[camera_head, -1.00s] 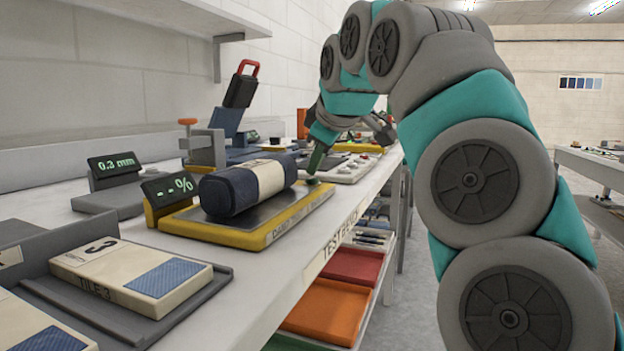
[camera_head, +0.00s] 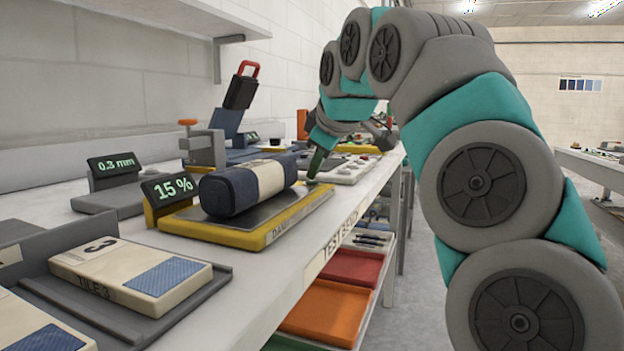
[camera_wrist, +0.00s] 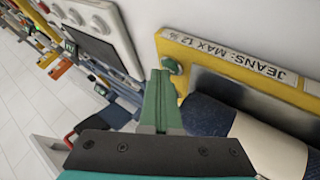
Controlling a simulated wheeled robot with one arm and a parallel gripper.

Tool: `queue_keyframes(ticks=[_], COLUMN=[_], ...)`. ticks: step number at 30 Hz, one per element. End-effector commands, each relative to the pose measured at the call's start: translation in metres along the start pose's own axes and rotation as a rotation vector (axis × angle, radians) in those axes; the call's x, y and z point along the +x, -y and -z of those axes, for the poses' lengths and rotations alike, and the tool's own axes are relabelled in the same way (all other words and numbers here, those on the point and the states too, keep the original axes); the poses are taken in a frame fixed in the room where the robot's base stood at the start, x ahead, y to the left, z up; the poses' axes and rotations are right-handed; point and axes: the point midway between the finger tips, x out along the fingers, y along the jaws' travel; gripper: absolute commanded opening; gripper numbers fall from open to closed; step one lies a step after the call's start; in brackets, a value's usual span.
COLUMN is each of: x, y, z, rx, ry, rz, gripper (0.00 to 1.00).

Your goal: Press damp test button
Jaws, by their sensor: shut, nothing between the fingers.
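The damp tester is a yellow base (camera_head: 222,236) with a metal plate, and a rolled pair of dark blue jeans (camera_head: 232,190) with a pale band lies on it. Its display (camera_head: 170,190) reads 15 %. The wrist view shows its green round button (camera_wrist: 173,66) at the base's corner, near the label "JEANS: MAX 12 %" (camera_wrist: 240,62). My gripper (camera_head: 315,172) is shut and empty, pointing down at that corner. In the wrist view its green fingertips (camera_wrist: 160,73) are right beside the button; I cannot tell if they touch it.
A second display (camera_head: 112,163) reads 0.3 mm. A tile box marked 3 (camera_head: 130,273) lies in a grey tray at the front left. A pale panel with knobs (camera_head: 348,170) sits beyond the tester. Orange and red bins (camera_head: 325,310) are under the bench. The aisle at right is open.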

Motion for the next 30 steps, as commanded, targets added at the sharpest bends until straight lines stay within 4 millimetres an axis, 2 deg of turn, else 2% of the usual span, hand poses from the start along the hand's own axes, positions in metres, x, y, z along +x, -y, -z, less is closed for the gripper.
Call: queue_keyframes(ticks=[12,25,30], x=[-0.012,-0.013,-0.022], y=[-0.009,-0.010,-0.016], z=[0.009,0.010,0.016], rx=[-0.001,0.000,0.000], ry=[0.002,0.001,0.001], rz=[0.001,0.000,0.000], gripper=[0.00,0.00,0.00])
